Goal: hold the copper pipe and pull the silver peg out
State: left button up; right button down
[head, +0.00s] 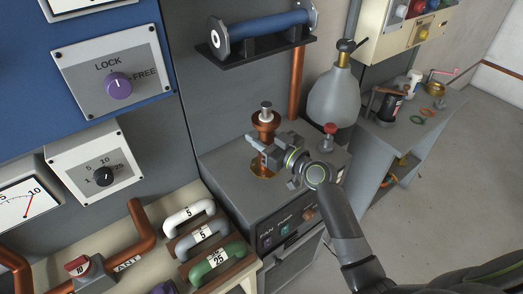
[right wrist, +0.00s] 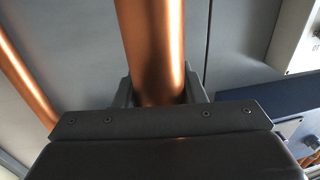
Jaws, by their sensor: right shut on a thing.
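The copper pipe (head: 265,130) stands upright on the grey cabinet top, with a wider copper collar near its upper end. The silver peg (head: 266,107) sticks up from the top of the pipe, inside the collar; its lower part is hidden. My right gripper (head: 262,149) is around the pipe below the collar and shut on it. In the right wrist view the copper pipe (right wrist: 151,45) runs between the two fingers of my right gripper (right wrist: 160,92). My left gripper is not in view.
A grey flask (head: 334,98) and a red-handled valve (head: 329,134) stand to the right of the pipe. A blue cylinder (head: 265,27) sits on a wall shelf above. White, grey and green handles (head: 213,262) lie at front left. A taller copper pipe (head: 296,85) rises behind.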

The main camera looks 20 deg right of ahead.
jog(key=shift+f, duration=2.05)
jog(key=shift+f+b, duration=0.15)
jog(key=shift+b, duration=0.25)
jog(key=c, duration=0.9)
grip_release()
